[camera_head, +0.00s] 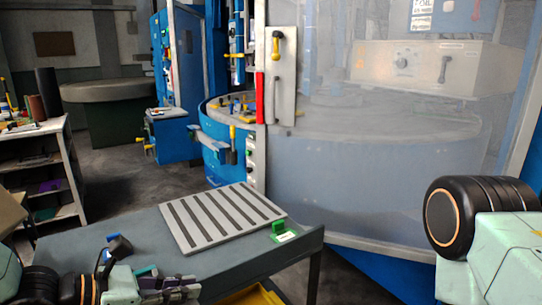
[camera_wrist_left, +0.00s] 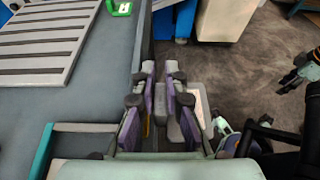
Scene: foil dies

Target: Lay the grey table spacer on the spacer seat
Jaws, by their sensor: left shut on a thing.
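My left gripper (camera_head: 180,290) is at the lower left of the head view, low by the near edge of the grey table. In the left wrist view, its purple-and-grey fingers (camera_wrist_left: 160,72) are shut on a grey piece (camera_wrist_left: 160,104), which looks like the table spacer. The fingers hide most of it, and it is hard to tell from the gripper in the head view. A light grey plate with dark slots (camera_head: 219,217) lies flat on the table, apart from the gripper. I cannot tell which part is the spacer seat.
The grey table (camera_head: 85,245) carries a green piece with a white label (camera_head: 284,231) at its right corner. A yellow bin (camera_head: 255,296) is below. A blue machine with a clear guard (camera_head: 390,150) stands behind. Shelves (camera_head: 45,175) stand at the left.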

